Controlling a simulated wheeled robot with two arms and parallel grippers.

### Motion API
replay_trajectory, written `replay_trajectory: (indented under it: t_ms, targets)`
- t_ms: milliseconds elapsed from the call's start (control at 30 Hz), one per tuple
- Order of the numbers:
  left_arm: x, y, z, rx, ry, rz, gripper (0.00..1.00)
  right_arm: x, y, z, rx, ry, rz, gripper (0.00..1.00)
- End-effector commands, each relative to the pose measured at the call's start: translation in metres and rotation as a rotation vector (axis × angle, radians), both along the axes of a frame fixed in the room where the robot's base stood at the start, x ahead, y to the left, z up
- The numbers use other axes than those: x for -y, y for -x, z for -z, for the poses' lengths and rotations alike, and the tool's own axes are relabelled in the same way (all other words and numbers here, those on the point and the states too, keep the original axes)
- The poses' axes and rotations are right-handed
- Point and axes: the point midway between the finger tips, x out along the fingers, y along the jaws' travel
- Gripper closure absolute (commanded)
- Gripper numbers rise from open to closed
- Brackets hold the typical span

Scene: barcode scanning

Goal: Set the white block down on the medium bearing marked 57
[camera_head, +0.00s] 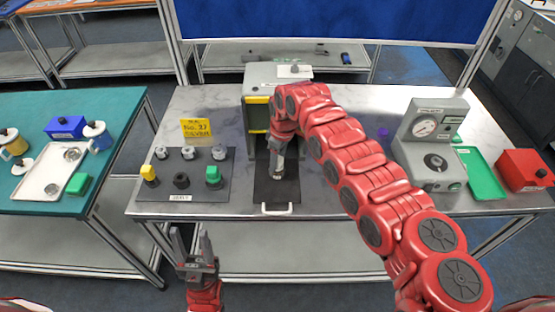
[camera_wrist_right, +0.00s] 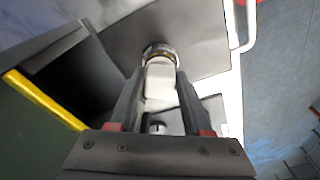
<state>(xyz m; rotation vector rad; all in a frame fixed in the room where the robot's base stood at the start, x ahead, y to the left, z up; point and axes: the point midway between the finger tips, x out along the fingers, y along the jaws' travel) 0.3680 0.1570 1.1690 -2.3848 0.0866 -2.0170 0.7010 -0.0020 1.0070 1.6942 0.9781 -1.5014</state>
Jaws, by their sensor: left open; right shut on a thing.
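My right gripper (camera_head: 278,160) points down over the black drawer plate (camera_head: 262,192) of the grey machine. In the right wrist view my right gripper (camera_wrist_right: 157,112) is shut on the white block (camera_wrist_right: 160,80). The block's far end is at a round metal bearing (camera_wrist_right: 160,50) with a brass-coloured ring, lying on the dark plate. I cannot tell whether block and bearing touch. The gripper hides most of the bearing in the head view, and no marking 57 is legible. My left gripper (camera_head: 196,255) is open and empty in front of the table's edge.
A dark board (camera_head: 205,190) with several coloured knobs lies left of the machine (camera_head: 258,100). A gauge unit (camera_head: 432,145), a green tray (camera_head: 482,172) and a red box (camera_head: 524,170) are at the right. The plate has a white handle (camera_head: 277,210) in front.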

Motion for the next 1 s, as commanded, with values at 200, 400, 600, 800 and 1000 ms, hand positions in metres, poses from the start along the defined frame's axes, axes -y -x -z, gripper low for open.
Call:
replay_trajectory:
  t_ms: [200,400,600,800,1000]
  targets:
    - [0.0000,0.0000,0.0032,0.000,0.000,0.000,0.50,-0.0001,-0.0001,0.0028,0.000,0.000,0.000,1.00]
    - [0.0000,0.0000,0.0029,0.000,0.000,0.000,0.50,0.0000,-0.0001,0.0025,0.000,0.000,0.000,1.00]
    - [0.0000,0.0000,0.0055,0.000,0.000,0.000,0.50,-0.0001,-0.0001,0.0050,0.000,0.000,0.000,1.00]
    - [0.0000,0.0000,0.0108,0.000,0.000,0.000,0.50,0.0000,-0.0001,0.0100,0.000,0.000,0.000,1.00]
    - [0.0000,0.0000,0.0095,0.000,0.000,0.000,0.50,0.0000,-0.0001,0.0088,0.000,0.000,0.000,0.20]
